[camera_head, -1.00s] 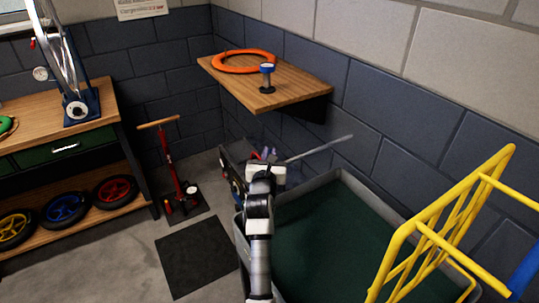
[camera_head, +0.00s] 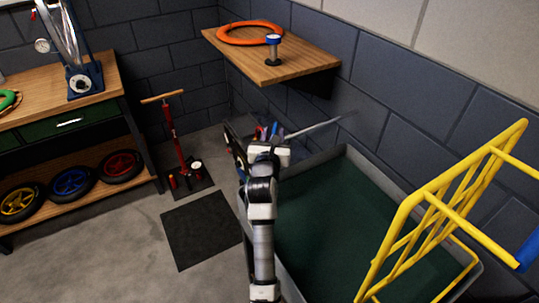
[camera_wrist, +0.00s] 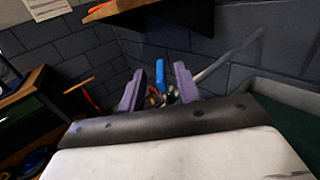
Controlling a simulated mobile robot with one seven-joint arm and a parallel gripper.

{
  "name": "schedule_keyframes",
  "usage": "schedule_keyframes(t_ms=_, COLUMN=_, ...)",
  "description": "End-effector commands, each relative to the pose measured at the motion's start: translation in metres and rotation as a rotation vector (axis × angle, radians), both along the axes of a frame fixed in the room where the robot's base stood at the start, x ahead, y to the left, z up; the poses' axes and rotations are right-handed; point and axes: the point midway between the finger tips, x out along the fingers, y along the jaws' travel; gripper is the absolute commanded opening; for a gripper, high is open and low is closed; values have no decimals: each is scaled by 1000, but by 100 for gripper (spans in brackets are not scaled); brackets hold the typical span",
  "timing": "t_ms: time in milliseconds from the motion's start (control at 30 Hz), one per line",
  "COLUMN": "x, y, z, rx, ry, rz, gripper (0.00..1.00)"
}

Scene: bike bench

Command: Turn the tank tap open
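A large grey tank (camera_head: 347,153) with a dark green inside stands on the right. No part is clearly recognisable as its tap. A thin grey rod (camera_head: 318,127) slants up above the tank's far left corner; it also shows in the wrist view (camera_wrist: 228,57), right of my fingers. My gripper (camera_wrist: 158,80) has its two purple fingers apart. Blue and red upright things (camera_wrist: 159,77) show between and beyond the fingers, with no clear contact. In the head view, my wrist hides most of the gripper, near the tank's far left corner.
A wooden wall shelf (camera_head: 300,61) holds an orange ring (camera_head: 250,32) and a blue-capped post (camera_head: 273,50). A yellow rack (camera_head: 440,205) stands at the tank's right. A red floor pump (camera_head: 177,145), dark mat (camera_head: 200,228) and workbench (camera_head: 103,100) are at left.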

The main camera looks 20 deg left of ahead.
Motion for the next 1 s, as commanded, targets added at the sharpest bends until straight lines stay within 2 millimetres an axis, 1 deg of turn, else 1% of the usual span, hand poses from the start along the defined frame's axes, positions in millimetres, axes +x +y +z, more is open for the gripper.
schedule_keyframes(t_ms=33, x=-12, y=-1, z=-4, rx=-3, ry=-1, rz=1, gripper=33)
schedule_keyframes(t_ms=100, x=-28, y=-4, z=-4, rx=-2, ry=-1, rz=1, gripper=33)
schedule_keyframes(t_ms=300, x=-70, y=-9, z=-3, rx=-2, ry=-1, rz=1, gripper=33)
schedule_keyframes(t_ms=400, x=-85, y=-11, z=-3, rx=-1, ry=0, rz=1, gripper=33)
schedule_keyframes(t_ms=500, x=-96, y=-13, z=-2, rx=-1, ry=0, rz=0, gripper=33)
schedule_keyframes(t_ms=667, x=-103, y=-13, z=-1, rx=-1, ry=0, rz=0, gripper=33)
schedule_keyframes(t_ms=933, x=-103, y=-13, z=0, rx=-1, ry=-1, rz=0, gripper=33)
schedule_keyframes(t_ms=1000, x=-101, y=-15, z=6, rx=3, ry=-21, rz=-8, gripper=33)
